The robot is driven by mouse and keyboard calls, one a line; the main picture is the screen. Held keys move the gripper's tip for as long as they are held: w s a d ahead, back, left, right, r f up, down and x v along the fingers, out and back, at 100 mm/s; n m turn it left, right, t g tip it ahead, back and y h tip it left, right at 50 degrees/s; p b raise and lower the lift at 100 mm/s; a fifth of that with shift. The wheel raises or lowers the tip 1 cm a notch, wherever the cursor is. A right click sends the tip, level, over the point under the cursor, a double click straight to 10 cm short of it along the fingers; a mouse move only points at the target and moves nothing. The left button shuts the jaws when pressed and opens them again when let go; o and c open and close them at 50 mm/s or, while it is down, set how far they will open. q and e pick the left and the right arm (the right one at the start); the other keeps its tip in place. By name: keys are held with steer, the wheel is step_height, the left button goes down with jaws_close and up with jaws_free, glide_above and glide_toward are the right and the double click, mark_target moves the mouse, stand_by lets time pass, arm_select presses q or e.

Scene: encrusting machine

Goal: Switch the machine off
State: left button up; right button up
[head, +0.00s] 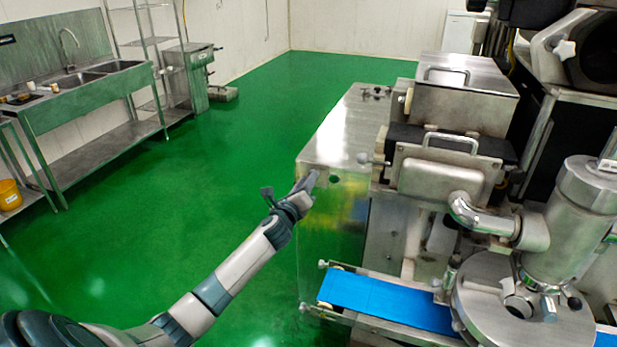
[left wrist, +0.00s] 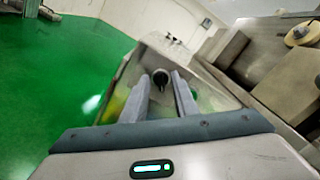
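The steel encrusting machine (head: 340,135) fills the right half of the head view. A small dark round knob (head: 334,179) shows on its near end face. My left gripper (head: 312,178) is close to that face, just left of the knob. In the left wrist view, the fingers of my left gripper (left wrist: 161,76) are apart, with a black knob (left wrist: 160,77) seen in the gap between their tips. I cannot tell whether the fingers touch it. My right gripper is not in view.
A blue conveyor belt (head: 385,302) sticks out from the machine below my left gripper. A round steel hopper (head: 590,190) stands at the right. A steel sink bench (head: 95,110) and a yellow bucket (head: 9,195) are at the far left. The green floor (head: 190,210) between is clear.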

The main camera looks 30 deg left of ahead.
arm_select(q)
steer(key=shift+w+a, duration=0.15)
steer(key=shift+w, duration=0.55)
jaws_close()
steer(key=shift+n, duration=0.3)
steer(key=shift+f+n+b, duration=0.2)
steer(key=shift+n+b, duration=0.1)
steer(key=shift+n, duration=2.65)
steer(key=shift+f+n+b, duration=0.25)
steer(key=shift+n+b, duration=0.1)
steer(key=shift+n, duration=2.55)
steer(key=shift+f+n+b, duration=0.2)
steer(key=shift+n+b, duration=0.1)
steer(key=shift+n, duration=2.65)
